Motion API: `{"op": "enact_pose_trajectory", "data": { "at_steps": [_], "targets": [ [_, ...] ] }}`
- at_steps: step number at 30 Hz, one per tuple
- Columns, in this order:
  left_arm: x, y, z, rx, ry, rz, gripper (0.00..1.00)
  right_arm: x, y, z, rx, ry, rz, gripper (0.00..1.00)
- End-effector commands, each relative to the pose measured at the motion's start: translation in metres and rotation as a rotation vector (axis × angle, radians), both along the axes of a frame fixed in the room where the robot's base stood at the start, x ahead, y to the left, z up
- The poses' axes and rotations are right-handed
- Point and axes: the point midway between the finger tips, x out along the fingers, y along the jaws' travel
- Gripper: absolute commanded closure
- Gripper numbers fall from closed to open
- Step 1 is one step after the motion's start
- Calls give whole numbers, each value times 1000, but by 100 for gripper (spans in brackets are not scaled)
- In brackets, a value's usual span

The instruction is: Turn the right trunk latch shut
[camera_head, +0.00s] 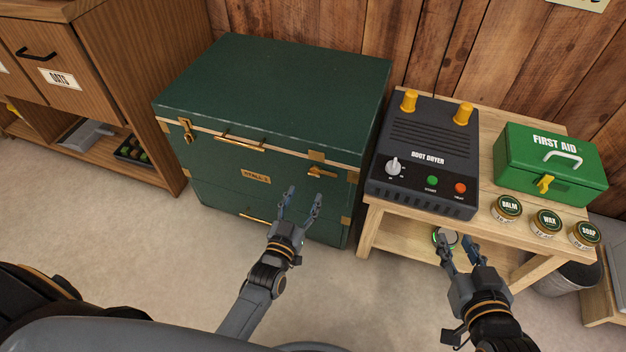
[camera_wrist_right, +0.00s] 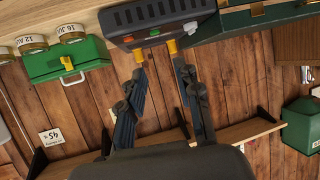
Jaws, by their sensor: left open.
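The dark green trunk (camera_head: 270,85) stands closed against the wall. Its right latch (camera_head: 320,173) is a brass piece on the front, lying roughly sideways. Its left latch (camera_head: 187,130) hangs roughly upright. My left gripper (camera_head: 305,193) is open and empty, with its fingertips just below the right latch in the picture and apparently apart from it. My right gripper (camera_head: 456,239) is open and empty in front of the wooden bench; its spread fingers also show in the right wrist view (camera_wrist_right: 160,68). A trunk corner shows at that view's top right.
The boot dryer (camera_head: 425,150) stands on the wooden bench (camera_head: 372,215) close beside the trunk. A green first aid box (camera_head: 550,165) and several tins, including balm (camera_head: 507,208), share the bench. A wooden cabinet (camera_head: 120,90) stands left. The floor in front is clear.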

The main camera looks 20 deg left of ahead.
Motion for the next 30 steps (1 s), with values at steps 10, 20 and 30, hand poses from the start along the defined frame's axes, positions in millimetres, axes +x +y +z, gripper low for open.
{"op": "enact_pose_trajectory", "data": {
  "at_steps": [10,20,30],
  "targets": [
    [52,-1,-2,1,-1,0,44,23,14,57,81,-332,21,67],
    [74,-2,-1,1,2,0,44,24,19,89,124,-496,31,67],
    [75,-2,-1,1,2,0,50,24,20,91,127,-505,32,67]
  ]
}}
